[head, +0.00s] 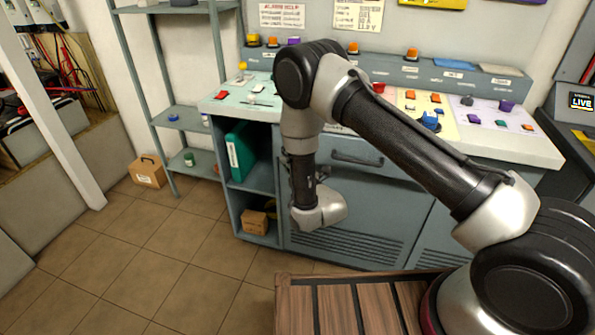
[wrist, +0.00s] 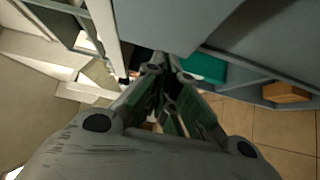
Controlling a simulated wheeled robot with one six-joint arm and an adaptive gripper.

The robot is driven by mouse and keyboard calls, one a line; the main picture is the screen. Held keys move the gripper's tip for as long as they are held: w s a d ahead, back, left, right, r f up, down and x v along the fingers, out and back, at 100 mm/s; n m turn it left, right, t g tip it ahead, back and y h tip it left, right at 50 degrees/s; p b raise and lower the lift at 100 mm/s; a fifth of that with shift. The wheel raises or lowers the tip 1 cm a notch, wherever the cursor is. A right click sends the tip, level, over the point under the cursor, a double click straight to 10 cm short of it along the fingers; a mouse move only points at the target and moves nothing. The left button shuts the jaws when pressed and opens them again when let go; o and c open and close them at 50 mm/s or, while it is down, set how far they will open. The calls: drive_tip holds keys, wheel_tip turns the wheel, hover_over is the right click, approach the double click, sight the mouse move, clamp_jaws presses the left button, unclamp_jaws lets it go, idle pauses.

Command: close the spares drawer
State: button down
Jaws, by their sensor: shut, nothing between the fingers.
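The drawer front (head: 390,172) is grey-blue with a dark bar handle (head: 357,160), under the counter in the head view. My arm covers its left part, and I cannot tell how far it stands out. In the wrist view, my gripper (wrist: 166,70) is shut and empty, its fingertips close to a grey panel (wrist: 165,25). I cannot tell surely whether this panel is the drawer or whether the fingertips touch it.
Left of the drawer is an open cubby with a teal binder (head: 240,153) and a cardboard box (head: 255,221). The counter (head: 520,146) holds several small coloured parts. A metal shelf (head: 180,117) and another box (head: 147,171) stand left. A slatted wooden top (head: 340,304) is in front. The left floor is clear.

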drive_tip(key=shift+w+d, duration=0.25)
drive_tip(key=shift+w, duration=0.85)
drive_tip(key=shift+w+d, duration=0.2)
drive_tip(key=shift+w, duration=0.9)
drive_tip(key=w, duration=0.1)
drive_tip(key=w+d, duration=0.1)
drive_tip(key=w, duration=0.2)
drive_tip(key=shift+w+d, duration=0.15)
drive_tip(key=shift+d, duration=0.1)
drive_tip(key=shift+w+r, duration=0.1)
drive_tip(key=shift+r, duration=0.05)
